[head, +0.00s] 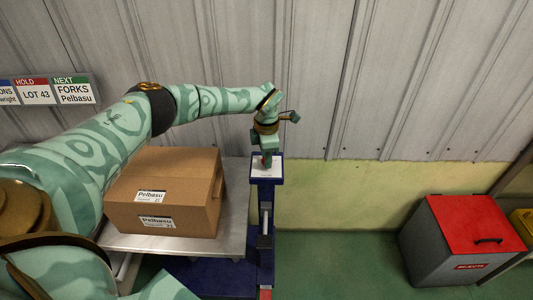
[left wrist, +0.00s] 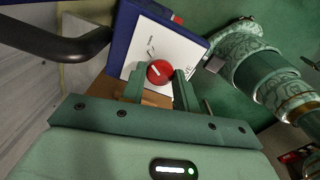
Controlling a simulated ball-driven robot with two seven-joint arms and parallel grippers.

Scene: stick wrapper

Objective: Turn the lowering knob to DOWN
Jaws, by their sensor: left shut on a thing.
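The red lowering knob (left wrist: 160,72) sits on a white-faced panel (left wrist: 178,48) with a blue housing. In the head view my left gripper (head: 266,157) points down onto the white top (head: 274,175) of the blue post; the knob is mostly hidden there. My right gripper is not recognizable in either view.
A cardboard box (head: 165,195) labelled Pelbasu stands on a metal platform (head: 235,215) left of the blue post (head: 265,205). A grey bin with a red lid (head: 478,222) stands at the right. A corrugated wall is behind. Green floor between post and bin is clear.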

